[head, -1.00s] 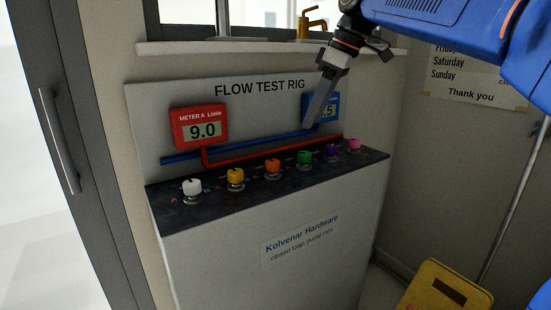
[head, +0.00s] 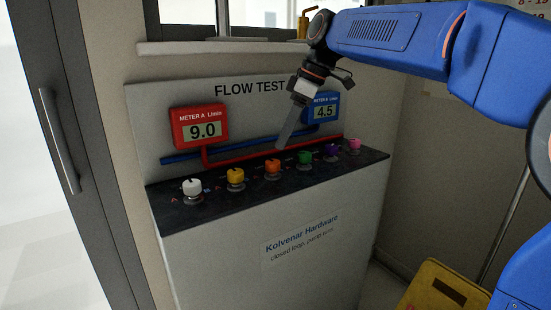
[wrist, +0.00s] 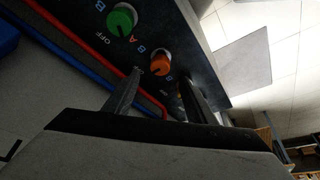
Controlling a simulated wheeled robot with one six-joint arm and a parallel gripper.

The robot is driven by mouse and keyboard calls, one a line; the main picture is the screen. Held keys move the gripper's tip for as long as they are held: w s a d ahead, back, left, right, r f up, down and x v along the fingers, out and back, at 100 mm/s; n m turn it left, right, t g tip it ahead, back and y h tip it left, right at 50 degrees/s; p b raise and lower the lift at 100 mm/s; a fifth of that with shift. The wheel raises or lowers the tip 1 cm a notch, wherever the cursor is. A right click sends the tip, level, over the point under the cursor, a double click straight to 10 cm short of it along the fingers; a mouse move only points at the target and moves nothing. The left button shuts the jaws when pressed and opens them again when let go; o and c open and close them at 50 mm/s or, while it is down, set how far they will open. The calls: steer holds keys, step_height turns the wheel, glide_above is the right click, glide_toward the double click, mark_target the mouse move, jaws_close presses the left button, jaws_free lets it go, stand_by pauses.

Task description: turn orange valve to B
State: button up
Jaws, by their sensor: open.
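The orange valve (head: 272,167) is a round knob in the row on the dark panel top, between the yellow and green knobs. My gripper (head: 281,146) is just above and behind the orange valve in the head view. In the wrist view my gripper (wrist: 160,90) has its two fingers apart, with nothing between them.
The green valve (head: 305,158) is close on the right and the yellow valve (head: 236,178) on the left. White, purple and pink valves share the panel. Red meter A (head: 200,127) reads 9.0; the blue meter (head: 322,112) reads 4.5. Pipes run behind the valves.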

mark_target(274, 161)
steer(key=x, duration=0.7)
steer(key=shift+a+f, duration=0.1)
steer(key=shift+f, duration=0.25)
steer(key=shift+c, duration=0.6)
steer(key=c, duration=0.9)
